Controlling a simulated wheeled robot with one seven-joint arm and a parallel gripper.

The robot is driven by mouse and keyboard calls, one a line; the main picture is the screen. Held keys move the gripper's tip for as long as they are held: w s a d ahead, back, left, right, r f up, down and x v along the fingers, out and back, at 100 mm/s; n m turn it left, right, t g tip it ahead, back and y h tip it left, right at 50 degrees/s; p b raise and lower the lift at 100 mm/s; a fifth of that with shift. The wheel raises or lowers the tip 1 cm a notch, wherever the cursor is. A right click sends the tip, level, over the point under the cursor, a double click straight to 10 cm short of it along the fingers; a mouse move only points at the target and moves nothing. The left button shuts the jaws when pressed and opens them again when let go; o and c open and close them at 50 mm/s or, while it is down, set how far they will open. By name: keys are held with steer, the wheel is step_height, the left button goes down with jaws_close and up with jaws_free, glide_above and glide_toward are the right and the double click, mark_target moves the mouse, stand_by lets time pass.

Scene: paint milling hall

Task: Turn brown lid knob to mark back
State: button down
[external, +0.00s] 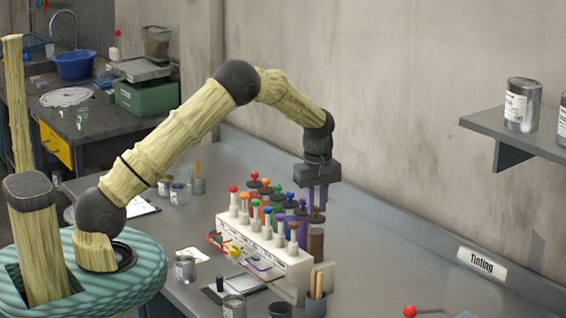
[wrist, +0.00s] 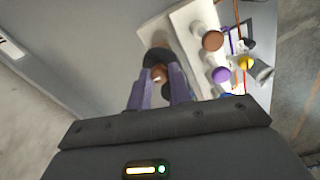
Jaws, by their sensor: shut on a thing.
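The brown canister (external: 316,244) stands at the right end of the back row in the white rack (external: 262,250). Its dark lid (wrist: 157,57) carries a brown knob (wrist: 159,73). My gripper (external: 317,207) points down over this canister, and its purple fingers (wrist: 159,80) are closed on the knob from both sides. The fingers partly cover the knob in both views. I cannot make out a mark on the lid. A second, orange-brown knob (wrist: 212,41) sits on a white canister in the front row.
Several canisters with red, green, blue and purple knobs (external: 302,203) stand close to the left. A dark cup with wooden sticks (external: 316,296) is in front of the rack. The wall rises behind. The bench to the right is mostly clear beside the "Tinting" sign (external: 482,262).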

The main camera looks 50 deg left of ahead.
mark_target(316, 207)
steer(key=shift+w+r, duration=0.1)
steer(key=shift+r, duration=0.05)
steer(key=c, duration=1.3)
jaws_free()
step_height(316, 207, up, 17)
steer(key=b, duration=0.3)
steer(key=shift+r, duration=0.1)
